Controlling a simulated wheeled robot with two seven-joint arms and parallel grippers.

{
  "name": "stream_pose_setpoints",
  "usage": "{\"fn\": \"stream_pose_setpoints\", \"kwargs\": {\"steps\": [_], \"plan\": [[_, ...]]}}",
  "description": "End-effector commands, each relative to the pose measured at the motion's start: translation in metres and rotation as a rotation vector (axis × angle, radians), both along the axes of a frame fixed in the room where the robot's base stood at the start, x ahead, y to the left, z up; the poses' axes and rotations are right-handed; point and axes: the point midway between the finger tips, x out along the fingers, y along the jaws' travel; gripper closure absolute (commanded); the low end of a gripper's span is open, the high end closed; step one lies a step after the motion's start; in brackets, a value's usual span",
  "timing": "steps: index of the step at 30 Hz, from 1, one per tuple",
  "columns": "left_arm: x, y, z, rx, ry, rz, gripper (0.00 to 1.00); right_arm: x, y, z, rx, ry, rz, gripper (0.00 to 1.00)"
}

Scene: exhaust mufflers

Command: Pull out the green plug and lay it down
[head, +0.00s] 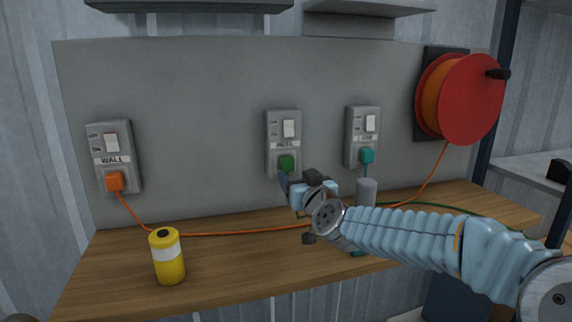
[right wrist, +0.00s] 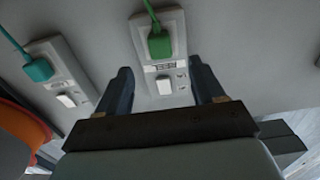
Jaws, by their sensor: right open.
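The green plug (head: 287,163) sits in the middle wall outlet (head: 284,130), below its white switch. In the right wrist view the green plug (right wrist: 159,43) shows whole, with its green cord running off the top edge. My right gripper (head: 290,184) is just below and in front of the plug in the head view. In the right wrist view its two fingers (right wrist: 160,72) are spread wide and empty, pointing toward the outlet, with the plug beyond the tips and between their lines. My left gripper is out of view.
An orange plug (head: 115,181) is in the left outlet and a teal plug (head: 366,155) in the right one. A yellow canister (head: 167,256) and a grey cylinder (head: 366,190) stand on the wooden bench (head: 225,262). A red cable reel (head: 470,100) hangs at right.

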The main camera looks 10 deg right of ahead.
Motion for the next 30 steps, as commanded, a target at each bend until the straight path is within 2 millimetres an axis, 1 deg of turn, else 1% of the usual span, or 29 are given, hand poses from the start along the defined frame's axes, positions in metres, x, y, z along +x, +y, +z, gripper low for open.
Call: {"fn": "stream_pose_setpoints", "kwargs": {"steps": [9, 12, 16, 22, 30], "plan": [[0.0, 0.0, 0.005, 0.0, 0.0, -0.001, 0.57, 0.043, 0.001, -0.001, -0.001, 0.002, -0.001, 0.32], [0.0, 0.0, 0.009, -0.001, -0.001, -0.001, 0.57, 0.057, 0.002, 0.001, 0.0, 0.002, 0.0, 0.32], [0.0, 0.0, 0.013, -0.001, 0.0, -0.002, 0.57, 0.071, 0.003, 0.001, -0.001, 0.002, 0.0, 0.32], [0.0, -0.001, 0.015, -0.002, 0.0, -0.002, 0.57, 0.082, 0.003, 0.0, 0.0, 0.001, 0.0, 0.32], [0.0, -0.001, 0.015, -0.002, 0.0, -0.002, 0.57, 0.083, 0.003, -0.001, 0.0, 0.001, 0.0, 0.32]]}}
